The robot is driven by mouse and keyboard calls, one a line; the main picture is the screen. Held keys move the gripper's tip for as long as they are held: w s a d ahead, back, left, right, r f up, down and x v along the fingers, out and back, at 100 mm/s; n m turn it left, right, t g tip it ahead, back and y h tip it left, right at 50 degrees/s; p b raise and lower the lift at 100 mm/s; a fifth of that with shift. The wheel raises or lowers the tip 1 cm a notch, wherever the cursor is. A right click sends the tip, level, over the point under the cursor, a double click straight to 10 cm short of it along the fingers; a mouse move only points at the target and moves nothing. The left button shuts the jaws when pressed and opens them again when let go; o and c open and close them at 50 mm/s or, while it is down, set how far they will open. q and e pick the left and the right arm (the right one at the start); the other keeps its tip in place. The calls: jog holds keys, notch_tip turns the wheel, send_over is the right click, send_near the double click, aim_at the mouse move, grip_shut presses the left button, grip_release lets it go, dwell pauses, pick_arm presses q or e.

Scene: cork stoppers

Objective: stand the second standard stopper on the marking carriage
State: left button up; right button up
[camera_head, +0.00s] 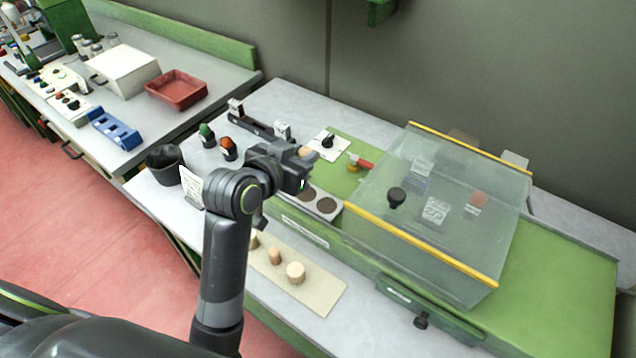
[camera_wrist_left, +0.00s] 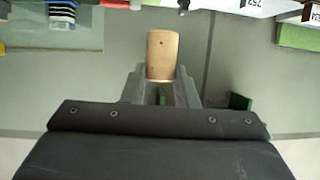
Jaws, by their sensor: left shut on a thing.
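My left gripper (camera_head: 302,160) is raised over the bench, above the green machine bed. In the left wrist view it is shut on a tan cork stopper (camera_wrist_left: 162,52), which sticks out beyond the fingers. In the head view only a small tan bit of the stopper (camera_head: 306,150) shows behind the gripper. Three cork stoppers of differing size, one the largest (camera_head: 295,272), stand on a beige mat (camera_head: 318,296) below the arm. A pale plate with two dark round seats (camera_head: 325,205) lies right of the gripper; I cannot tell whether it is the marking carriage. My right gripper is not in view.
A clear guard with yellow edges (camera_head: 425,248) covers the machine's right part. A red-handled piece (camera_head: 360,163) and a white plate with a black knob (camera_head: 327,143) stand behind the gripper. A black bin (camera_head: 166,166) and green and orange buttons (camera_head: 228,146) are at left.

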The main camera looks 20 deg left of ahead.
pick_arm(q)
notch_tip(320, 180, down, 4)
jog(key=shift+s+f, duration=0.1)
jog(key=shift+f, duration=1.95)
jog(key=shift+f, duration=0.1)
jog(key=o, duration=0.9)
